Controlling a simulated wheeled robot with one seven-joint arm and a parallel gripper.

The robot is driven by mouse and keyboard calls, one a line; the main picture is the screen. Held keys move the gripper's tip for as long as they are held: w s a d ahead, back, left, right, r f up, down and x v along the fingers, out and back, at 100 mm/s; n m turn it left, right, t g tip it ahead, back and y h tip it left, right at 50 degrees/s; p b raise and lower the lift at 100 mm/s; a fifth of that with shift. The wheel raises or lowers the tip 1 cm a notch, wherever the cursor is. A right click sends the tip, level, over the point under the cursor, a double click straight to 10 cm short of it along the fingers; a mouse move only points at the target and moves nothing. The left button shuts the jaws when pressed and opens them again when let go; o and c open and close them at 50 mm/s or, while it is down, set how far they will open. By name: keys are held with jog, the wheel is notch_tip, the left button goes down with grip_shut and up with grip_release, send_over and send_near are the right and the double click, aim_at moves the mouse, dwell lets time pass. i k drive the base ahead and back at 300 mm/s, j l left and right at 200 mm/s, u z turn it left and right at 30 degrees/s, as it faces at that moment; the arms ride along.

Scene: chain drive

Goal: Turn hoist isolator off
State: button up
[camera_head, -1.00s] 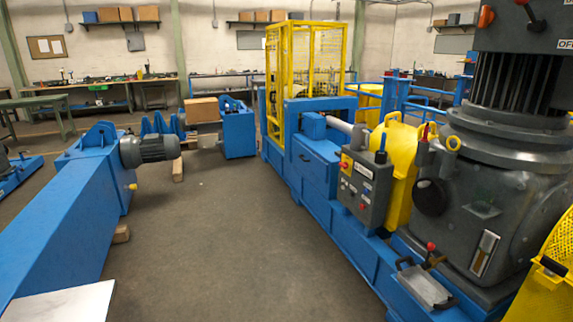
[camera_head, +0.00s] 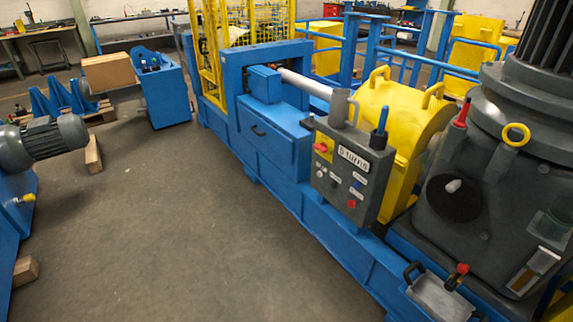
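A grey control box (camera_head: 345,185) stands on the blue machine frame (camera_head: 330,245) right of centre. At its upper left is a red rotary switch on a yellow plate (camera_head: 323,147). I cannot tell from the picture whether this is the hoist isolator, or which way its handle points. A white label (camera_head: 353,158) on the box seems to read "5 turns". Below it are small buttons and a red knob (camera_head: 351,203). A grey panel marked "OFF" is out of view now. My gripper is not in view.
Yellow guard (camera_head: 397,110) and a large grey motor housing (camera_head: 500,190) stand right of the box. A metal tray with a red-knobbed lever (camera_head: 455,277) sits at the front right. Grey floor (camera_head: 150,230) is clear left of the frame. A motor (camera_head: 45,143) stands far left.

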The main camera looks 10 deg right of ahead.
aim_at(322, 148)
jog(key=i+z, duration=0.15)
jog(key=i, duration=0.15)
jog(key=i+j+z, duration=0.15)
jog(key=i+j, duration=0.4)
jog(key=i+j+z, duration=0.1)
jog(key=i+j, duration=0.3)
jog(key=j, duration=0.15)
jog(key=i+j, duration=0.4)
jog(key=i+j+z, duration=0.15)
jog(key=i+j, duration=0.2)
jog(key=j, duration=0.25)
